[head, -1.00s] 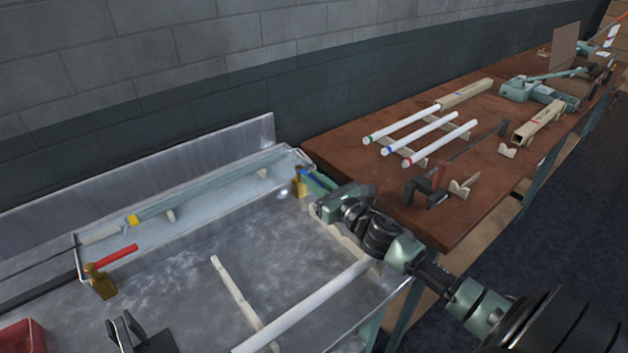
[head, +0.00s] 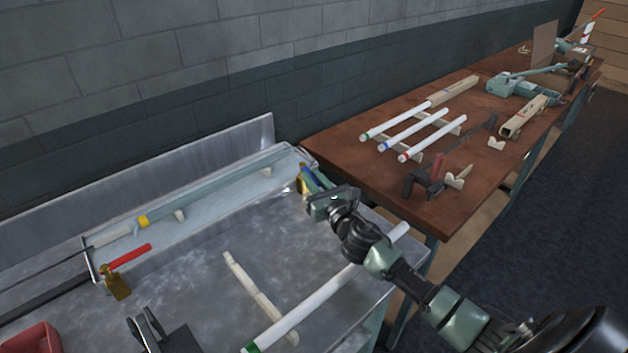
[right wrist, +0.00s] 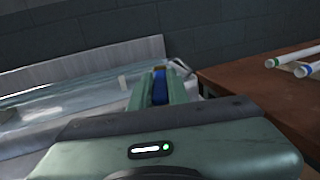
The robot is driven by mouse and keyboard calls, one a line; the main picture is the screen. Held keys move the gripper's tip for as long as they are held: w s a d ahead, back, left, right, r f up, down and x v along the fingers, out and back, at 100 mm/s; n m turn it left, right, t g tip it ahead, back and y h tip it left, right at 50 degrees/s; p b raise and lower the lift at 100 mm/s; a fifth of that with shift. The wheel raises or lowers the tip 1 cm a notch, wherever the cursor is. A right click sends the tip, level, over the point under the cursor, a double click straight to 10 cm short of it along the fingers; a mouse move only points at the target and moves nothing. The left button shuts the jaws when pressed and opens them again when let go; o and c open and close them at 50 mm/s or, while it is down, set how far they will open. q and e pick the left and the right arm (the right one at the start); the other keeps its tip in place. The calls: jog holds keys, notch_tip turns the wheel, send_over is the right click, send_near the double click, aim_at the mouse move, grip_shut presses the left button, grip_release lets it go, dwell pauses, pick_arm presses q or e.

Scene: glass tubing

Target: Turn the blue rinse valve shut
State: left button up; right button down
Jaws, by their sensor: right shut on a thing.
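The blue rinse valve handle (head: 310,173) sits on a brass valve body (head: 301,184) at the right end of the long water trough. My right gripper (head: 314,181) is shut on the blue handle, its green fingers on either side. In the right wrist view the blue handle (right wrist: 160,84) shows between the two fingers (right wrist: 160,92), with a bit of brass beyond it. The gripper partly hides the handle and valve body.
A red-handled brass valve (head: 117,282) stands at the trough's left end. A white tube (head: 310,308) lies across the metal bench in front, below my right arm. Several white tubes lie on the brown table (head: 345,152) to the right. A grey wall stands behind.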

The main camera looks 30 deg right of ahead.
jog(key=c, duration=1.6)
grip_release()
jog(key=shift+c, duration=0.2)
jog(key=shift+o, duration=1.4)
jog(key=shift+s, duration=0.15)
jog(key=s, duration=0.4)
jog(key=s+b, duration=0.1)
jog(key=s, duration=0.1)
jog(key=shift+s+a+f, duration=0.1)
jog(key=shift+s+a, duration=0.15)
jog(key=shift+s, duration=0.5)
pick_arm(q)
jog(key=shift+d+f, duration=0.55)
jog(key=shift+d, duration=0.3)
